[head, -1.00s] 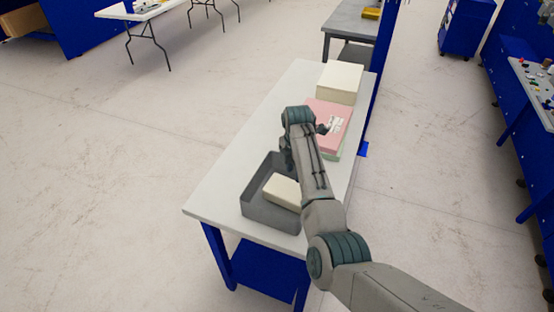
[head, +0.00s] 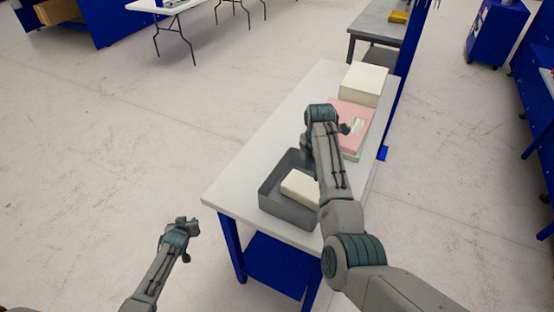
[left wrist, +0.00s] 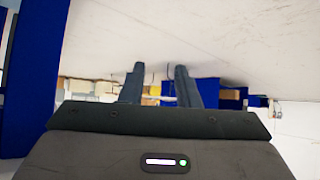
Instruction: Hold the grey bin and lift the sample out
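The grey bin (head: 284,208) stands near the front end of the white table. The sample, a cream block (head: 299,188), lies inside the bin, partly covered by my right arm. My right gripper (head: 308,155) is over the far side of the bin. Its fingers are hidden or too dark to tell open from shut. My left gripper (head: 184,236) is off the table, over bare floor to the left of the bin. In the left wrist view its two fingers (left wrist: 158,75) are apart with nothing between them.
Behind the bin, on the table (head: 264,137), are a pink block (head: 355,112) over a green one (head: 353,154) and a larger cream block (head: 364,83). A blue post (head: 402,90) rises at the right edge. The table's left half is clear.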

